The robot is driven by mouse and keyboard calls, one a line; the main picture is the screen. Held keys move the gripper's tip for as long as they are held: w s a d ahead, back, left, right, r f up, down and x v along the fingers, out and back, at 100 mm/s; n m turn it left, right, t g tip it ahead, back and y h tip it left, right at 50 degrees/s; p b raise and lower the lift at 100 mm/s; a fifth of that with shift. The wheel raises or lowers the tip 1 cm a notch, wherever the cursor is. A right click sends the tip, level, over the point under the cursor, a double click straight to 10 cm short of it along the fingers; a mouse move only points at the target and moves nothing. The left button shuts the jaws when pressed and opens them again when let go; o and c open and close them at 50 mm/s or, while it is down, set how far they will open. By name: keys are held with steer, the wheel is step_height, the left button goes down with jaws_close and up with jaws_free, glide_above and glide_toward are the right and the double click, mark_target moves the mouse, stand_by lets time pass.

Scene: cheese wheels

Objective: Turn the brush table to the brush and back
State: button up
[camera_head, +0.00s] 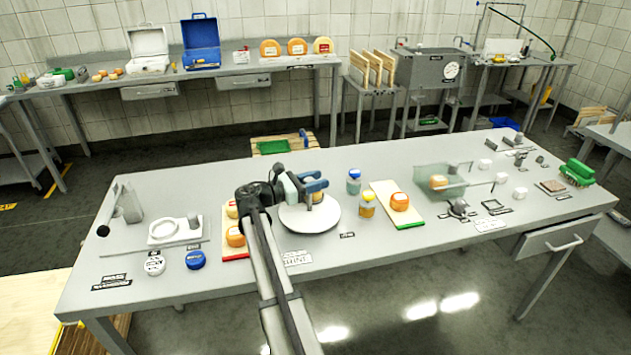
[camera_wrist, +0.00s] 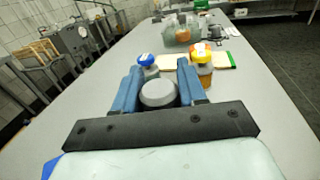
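The round white turntable (camera_head: 296,222) stands near the middle of the work table, with its top partly hidden by my arm. My gripper (camera_head: 318,184), with blue fingers, is low over its far right part. A small pale orange thing shows just under the fingers in the head view. In the wrist view a round grey knob-like top (camera_wrist: 158,94) lies between my fingers (camera_wrist: 160,75) and nearly fills the gap. I cannot tell whether the fingers press on it. A green block brush (camera_head: 577,172) is at the table's right end.
A blue-lidded jar (camera_head: 354,182) and a yellow-lidded jar (camera_head: 367,205) stand just right of the turntable. A green-edged board (camera_head: 410,218) bears an orange cheese (camera_head: 399,201). A red-edged board (camera_head: 236,255) with cheeses is close on the left. The near middle edge is mostly clear.

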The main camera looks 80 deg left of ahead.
steer(key=o, duration=0.3)
steer(key=shift+o, duration=0.2)
steer(key=v, duration=1.4)
